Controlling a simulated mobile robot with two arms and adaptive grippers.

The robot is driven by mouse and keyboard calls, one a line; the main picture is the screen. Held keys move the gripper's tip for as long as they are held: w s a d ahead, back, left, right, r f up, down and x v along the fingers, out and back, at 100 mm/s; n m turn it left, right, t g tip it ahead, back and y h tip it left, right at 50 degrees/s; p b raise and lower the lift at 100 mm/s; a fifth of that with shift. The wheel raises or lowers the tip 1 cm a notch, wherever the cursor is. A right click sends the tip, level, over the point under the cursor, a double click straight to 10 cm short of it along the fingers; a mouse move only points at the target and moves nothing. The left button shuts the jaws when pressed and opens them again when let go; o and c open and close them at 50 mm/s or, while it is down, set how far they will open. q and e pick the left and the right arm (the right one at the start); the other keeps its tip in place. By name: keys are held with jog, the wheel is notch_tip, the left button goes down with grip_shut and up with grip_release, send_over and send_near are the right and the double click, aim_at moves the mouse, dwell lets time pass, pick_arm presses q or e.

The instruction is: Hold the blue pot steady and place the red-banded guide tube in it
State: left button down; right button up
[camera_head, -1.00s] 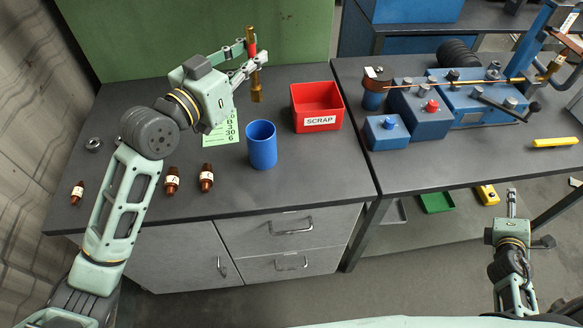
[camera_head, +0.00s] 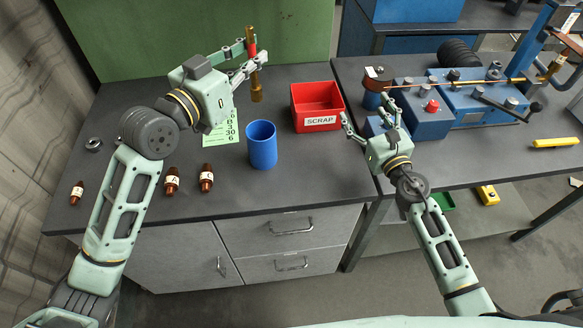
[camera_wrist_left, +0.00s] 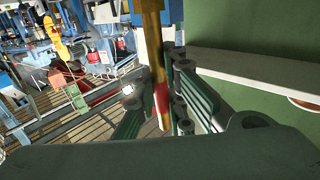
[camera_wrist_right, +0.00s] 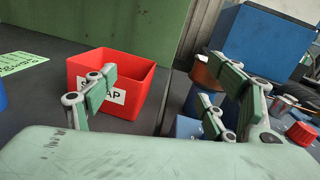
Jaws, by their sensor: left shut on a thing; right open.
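The blue pot (camera_head: 262,148) stands upright on the dark bench, left of and nearer than the red scrap bin. The guide tube (camera_head: 256,91) is brass with a red band and hangs upright above the back of the bench. My left gripper (camera_head: 251,62) is shut on it near the red band; the tube also shows in the left wrist view (camera_wrist_left: 155,60). My right gripper (camera_head: 367,118) is open and empty, at the bench's right edge, right of the pot. In the right wrist view its fingers (camera_wrist_right: 160,100) are spread, and a blue edge shows at far left.
The red SCRAP bin (camera_head: 318,110) stands between my grippers, close to the right one. Blue machine boxes (camera_head: 420,115) are on the right bench. Several small brown bottles (camera_head: 206,178) and a metal ring (camera_head: 94,144) are at left. A green paper (camera_head: 222,132) lies behind the pot.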

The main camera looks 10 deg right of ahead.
aim_at(254, 133)
jog(key=s+a+f+y, duration=0.1)
jog(key=a, duration=0.2)
jog(key=s+a+f+n+g+y, duration=0.1)
jog(key=s+a, duration=0.1)
jog(key=a, duration=0.1)
jog(key=s+a+f+y, duration=0.1)
jog(key=a, duration=0.2)
jog(key=shift+s+a+n, duration=0.2)
jog(key=shift+s+n, duration=0.05)
jog(key=shift+n, duration=0.05)
jog(key=s+a+y, duration=0.1)
jog(key=s+a, duration=0.1)
jog(key=a, duration=0.1)
jog(key=s+a+f+n+g+y, duration=0.1)
jog(key=s+a, duration=0.1)
jog(key=a, duration=0.2)
jog(key=s+a+g+y, duration=0.1)
jog(key=s+a, duration=0.2)
jog(key=shift+a+f+y, duration=0.15)
jog(key=shift+a+y, duration=0.15)
jog(key=shift+a, duration=0.35)
jog(key=x, duration=1.1)
jog(key=shift+w+a+f, duration=0.1)
jog(key=shift+w, duration=0.2)
